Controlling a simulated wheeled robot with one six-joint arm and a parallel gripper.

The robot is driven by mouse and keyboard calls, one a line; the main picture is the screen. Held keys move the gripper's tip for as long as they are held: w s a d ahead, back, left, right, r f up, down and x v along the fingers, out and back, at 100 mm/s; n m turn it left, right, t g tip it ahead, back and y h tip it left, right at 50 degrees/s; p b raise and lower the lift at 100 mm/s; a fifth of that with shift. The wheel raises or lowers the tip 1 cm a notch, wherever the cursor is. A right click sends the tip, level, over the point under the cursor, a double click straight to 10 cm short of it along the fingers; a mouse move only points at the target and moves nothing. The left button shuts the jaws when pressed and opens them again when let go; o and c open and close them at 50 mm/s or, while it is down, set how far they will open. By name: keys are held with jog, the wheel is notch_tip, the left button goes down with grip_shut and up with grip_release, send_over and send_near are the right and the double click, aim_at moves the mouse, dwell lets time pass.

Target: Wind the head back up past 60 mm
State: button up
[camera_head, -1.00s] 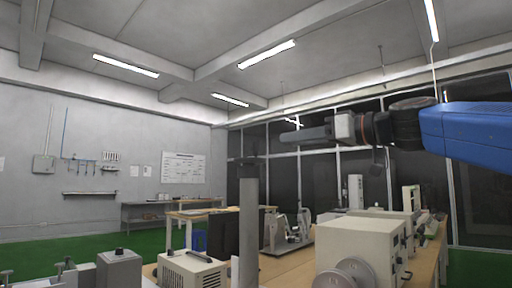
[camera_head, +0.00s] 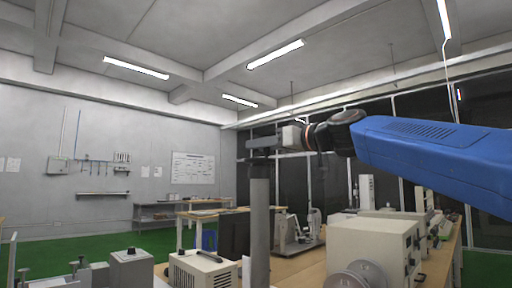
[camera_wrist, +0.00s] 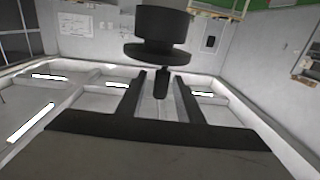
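A grey upright column (camera_head: 259,215) stands in the foreground of the head view. My gripper (camera_head: 258,147) is at its top, overlapping it in the picture. In the wrist view a dark, wide cylinder (camera_wrist: 162,22) with a disc-shaped flange (camera_wrist: 157,54) is close in front. A short dark stub (camera_wrist: 161,84) sticks out from the flange between the two fingers of my gripper (camera_wrist: 160,76). Gaps show on both sides of the stub, so the fingers appear open around it and not touching it. No scale or height reading is legible, and I cannot tell which part is the head.
A cream machine (camera_head: 372,248) with grey discs stands right of the column on a wooden bench (camera_head: 300,268). A cream box with a black handle (camera_head: 198,272) stands to its left. Smaller instruments stand farther back. The space above the bench is mostly clear.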

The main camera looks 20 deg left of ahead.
jog(key=shift+x, duration=1.1)
jog(key=shift+c, duration=0.2)
grip_shut()
jog(key=shift+w+n+g, duration=0.1)
jog(key=shift+n+g, duration=0.3)
jog(key=shift+g, duration=0.2)
jog(key=n+g+y, duration=0.1)
jog(key=n+g, duration=0.1)
jog(key=g, duration=0.1)
jog(key=shift+d, duration=0.15)
jog(key=shift+s+d+n+g+h, duration=0.1)
jog(key=shift+n+g+h, duration=0.1)
jog(key=shift+n+g, duration=1.3)
jog(key=shift+s+d+n+g+h, duration=0.15)
jog(key=shift+n+g, duration=0.65)
jog(key=shift+g, duration=1.6)
